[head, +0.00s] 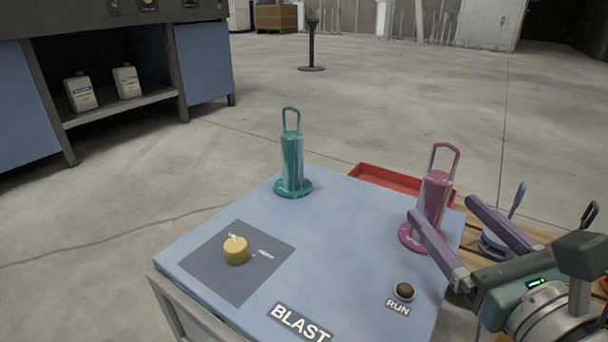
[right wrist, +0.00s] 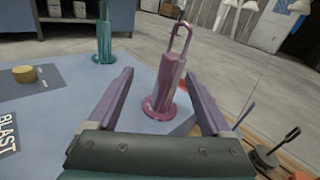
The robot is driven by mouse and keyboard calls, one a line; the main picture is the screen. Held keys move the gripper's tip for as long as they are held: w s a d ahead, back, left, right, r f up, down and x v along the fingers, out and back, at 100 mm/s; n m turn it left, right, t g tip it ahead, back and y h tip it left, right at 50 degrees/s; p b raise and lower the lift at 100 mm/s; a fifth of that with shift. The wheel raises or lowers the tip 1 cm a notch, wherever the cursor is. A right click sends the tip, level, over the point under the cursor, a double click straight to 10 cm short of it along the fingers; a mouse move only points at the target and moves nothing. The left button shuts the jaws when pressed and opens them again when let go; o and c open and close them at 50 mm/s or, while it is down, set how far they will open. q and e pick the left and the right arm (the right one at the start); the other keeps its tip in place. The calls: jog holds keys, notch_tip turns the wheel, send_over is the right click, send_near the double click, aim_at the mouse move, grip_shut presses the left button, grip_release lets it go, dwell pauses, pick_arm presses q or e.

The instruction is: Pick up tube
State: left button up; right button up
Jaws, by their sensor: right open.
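A pink tube (head: 433,198) with a loop handle and round foot stands upright on the blue-topped table, near its right edge. A teal tube (head: 292,160) of the same shape stands at the table's back edge. My right gripper (head: 443,208) is open, with its fingers pointing at the pink tube. In the right wrist view the pink tube (right wrist: 168,80) stands just ahead, between the lines of the open fingers, with nothing gripped. The teal tube (right wrist: 104,42) is farther off to the left there. My left gripper is not in view.
A yellow knob (head: 236,250) sits on a dark square at the table's left. A dark button (head: 404,290) marked RUN and a BLAST label (head: 300,322) are at the front. A red tray (head: 390,180) lies behind the table. Handled items stand on wood at right.

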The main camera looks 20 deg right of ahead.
aim_at(447, 194)
jog(key=shift+w+d+f+m+h, duration=0.1)
jog(key=shift+w+d+m+h, duration=0.2)
jog(key=shift+d+m+h, duration=0.45)
jog(key=w, duration=0.2)
jog(key=w+d+m+b, duration=0.1)
jog(key=shift+w+d, duration=0.1)
jog(key=shift+w, duration=0.25)
jog(key=w+b, duration=0.2)
jog(key=w, duration=0.3)
jog(key=shift+w+d, duration=0.25)
jog(key=shift+w, duration=0.1)
jog(key=shift+s, duration=0.1)
jog(key=shift+c, duration=1.3)
jog(key=c, duration=1)
grip_shut()
